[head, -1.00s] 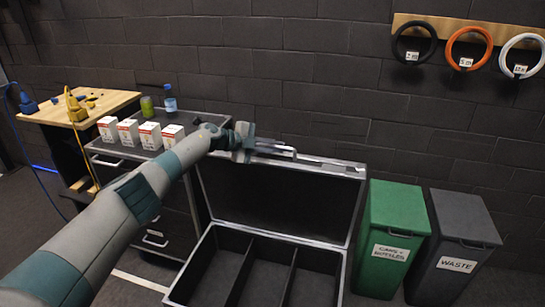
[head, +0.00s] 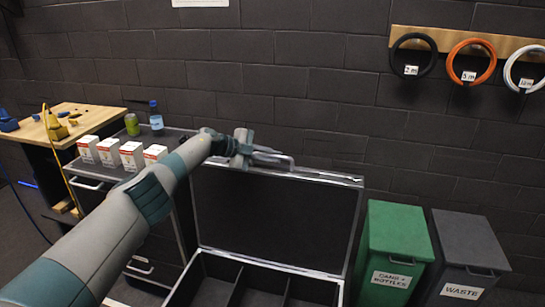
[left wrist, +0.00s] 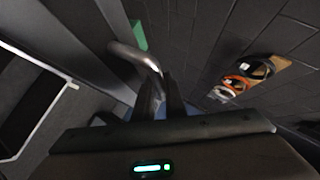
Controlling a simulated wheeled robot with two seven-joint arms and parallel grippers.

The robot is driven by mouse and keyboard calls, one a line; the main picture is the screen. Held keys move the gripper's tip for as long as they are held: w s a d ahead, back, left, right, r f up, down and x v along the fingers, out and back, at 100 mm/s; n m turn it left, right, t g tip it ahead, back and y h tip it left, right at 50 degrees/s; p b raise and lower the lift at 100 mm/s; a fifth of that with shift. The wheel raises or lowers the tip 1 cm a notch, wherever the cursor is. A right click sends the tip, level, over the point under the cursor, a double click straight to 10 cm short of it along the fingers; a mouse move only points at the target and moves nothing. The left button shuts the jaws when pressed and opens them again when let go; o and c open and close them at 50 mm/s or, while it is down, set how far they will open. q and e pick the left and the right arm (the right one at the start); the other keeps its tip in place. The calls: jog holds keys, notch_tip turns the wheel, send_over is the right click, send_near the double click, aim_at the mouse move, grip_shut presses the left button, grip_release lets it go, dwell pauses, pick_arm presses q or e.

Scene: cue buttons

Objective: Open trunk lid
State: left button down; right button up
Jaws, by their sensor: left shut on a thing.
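The black trunk lid (head: 275,218) with a silver metal rim stands raised, close to upright, behind the trunk's divided compartments (head: 262,283). My left gripper (head: 262,158) is at the lid's top edge, left of its middle. It is shut on the metal lid handle (head: 279,160). In the left wrist view the curved silver handle (left wrist: 135,54) runs to between the dark fingers (left wrist: 160,92). The trunk's lower front is cut off by the frame. My right gripper is not in view.
A green bin (head: 393,250) and a grey waste bin (head: 470,255) stand right of the trunk. A drawer cabinet with small boxes (head: 131,155) and a wooden bench (head: 85,120) stand left. Cable rings (head: 470,62) hang on the brick wall.

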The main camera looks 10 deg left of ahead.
pick_arm(q)
jog(key=c, duration=1.8)
grip_release()
jog(key=shift+f, duration=0.1)
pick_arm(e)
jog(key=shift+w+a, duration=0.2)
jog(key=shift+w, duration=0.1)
pick_arm(q)
jog(key=shift+a, duration=0.1)
